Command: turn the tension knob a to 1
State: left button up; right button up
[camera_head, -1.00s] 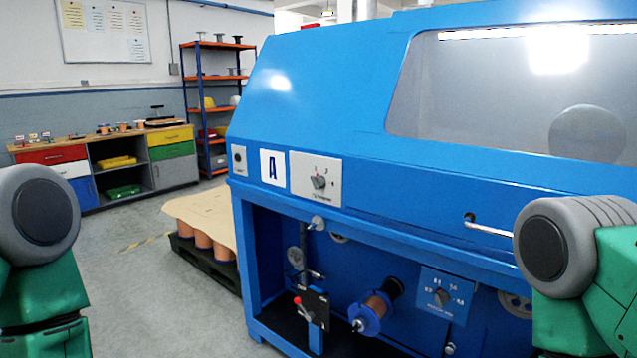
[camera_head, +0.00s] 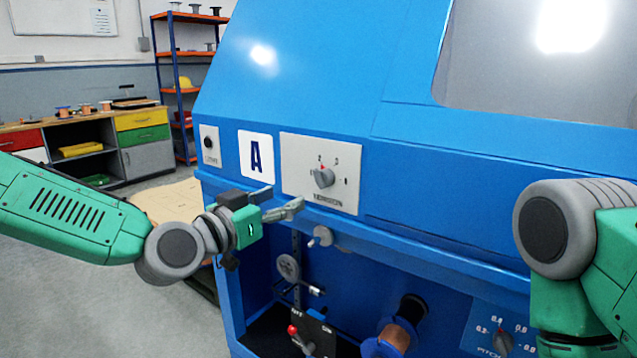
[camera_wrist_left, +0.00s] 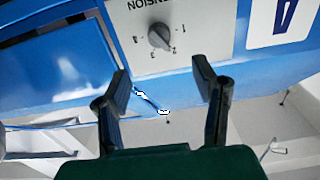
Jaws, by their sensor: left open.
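The tension knob A (camera_head: 323,178) is a small grey knob on a light panel with numbers 1 to 4, right of the "A" label (camera_head: 256,155). Its pointer seems to be near 2, but it is small. In the left wrist view the knob (camera_wrist_left: 160,36) shows upside down, ahead of the fingers and roughly centred between them. My left gripper (camera_head: 284,200) is in front of the machine, just below and left of the knob, apart from it. Its fingers (camera_wrist_left: 163,78) are open and empty. My right gripper is out of view.
The blue machine (camera_head: 300,80) fills the middle and right. A small knob (camera_head: 320,237) sticks out below the panel's ledge. A spool (camera_head: 395,340), a lever box and a second dial panel (camera_head: 500,335) sit lower down. A workbench (camera_head: 140,155) stands far left.

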aim_at(317, 183)
pick_arm(q)
jog(key=x, duration=0.3)
jog(key=b+x, duration=0.1)
jog(key=x, duration=0.3)
jog(key=b+x, duration=0.1)
jog(key=x, duration=0.3)
jog(key=shift+d+f, duration=0.1)
jog(key=shift+f, duration=0.15)
jog(key=shift+w+d+r, duration=0.1)
jog(key=shift+w+d, duration=0.15)
jog(key=shift+w, duration=0.2)
jog(key=c, duration=1.1)
